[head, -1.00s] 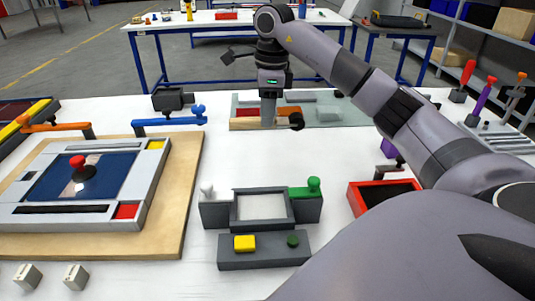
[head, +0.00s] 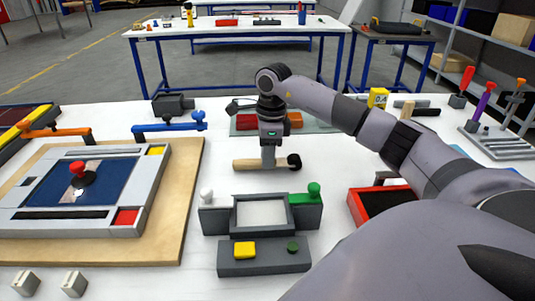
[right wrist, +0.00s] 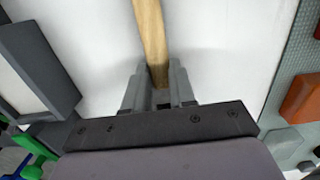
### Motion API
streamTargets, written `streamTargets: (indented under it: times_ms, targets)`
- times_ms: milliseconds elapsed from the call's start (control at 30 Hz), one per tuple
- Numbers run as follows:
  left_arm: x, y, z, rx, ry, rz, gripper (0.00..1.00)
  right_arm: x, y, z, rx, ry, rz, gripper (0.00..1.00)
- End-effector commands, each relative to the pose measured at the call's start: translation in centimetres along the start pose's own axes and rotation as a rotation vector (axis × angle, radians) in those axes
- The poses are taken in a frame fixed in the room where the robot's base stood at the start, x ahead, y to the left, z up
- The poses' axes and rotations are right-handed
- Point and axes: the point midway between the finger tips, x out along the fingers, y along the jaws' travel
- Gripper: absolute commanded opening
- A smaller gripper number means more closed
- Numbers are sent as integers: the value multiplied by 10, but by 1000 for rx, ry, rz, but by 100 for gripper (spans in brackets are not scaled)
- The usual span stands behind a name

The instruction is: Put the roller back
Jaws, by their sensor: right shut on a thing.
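The roller has a wooden handle (head: 247,164) and a dark round end (head: 294,161). My right gripper (head: 268,163) is shut on its handle, between the left end and the dark end. The roller lies across the head view, in front of the grey-green mat; I cannot tell how high it is above the table. In the right wrist view the wooden handle (right wrist: 150,40) runs up from between the fingers (right wrist: 160,95); the dark end does not show there. My left gripper is not in view.
The grey-green mat (head: 310,128) holds a red block (head: 246,121) and an orange block (head: 293,119). A grey fixture (head: 217,217) with a green knob stands nearer. A red tray (head: 358,207) is at right, partly behind my arm. White table (head: 215,175) shows around the roller.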

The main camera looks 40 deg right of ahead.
Motion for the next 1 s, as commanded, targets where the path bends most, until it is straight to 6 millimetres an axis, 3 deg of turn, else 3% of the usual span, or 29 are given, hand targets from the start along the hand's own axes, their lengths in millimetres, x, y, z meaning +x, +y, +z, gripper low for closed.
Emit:
streamTargets:
  times_ms: [67,100,167,200,567,667,1000]
  targets:
    - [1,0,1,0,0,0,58,3,0,0,0,0,0,0]
    - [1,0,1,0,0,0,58,3,0,0,0,0,0,28]
    - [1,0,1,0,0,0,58,3,0,0,0,0,0,48]
    - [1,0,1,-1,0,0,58,3,0,0,1,0,0,50]
    - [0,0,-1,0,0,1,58,-4,0,0,1,-1,-1,50]
    - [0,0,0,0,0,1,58,-18,-1,0,1,-2,-3,50]
    - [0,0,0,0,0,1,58,-90,-1,1,1,-3,-3,50]
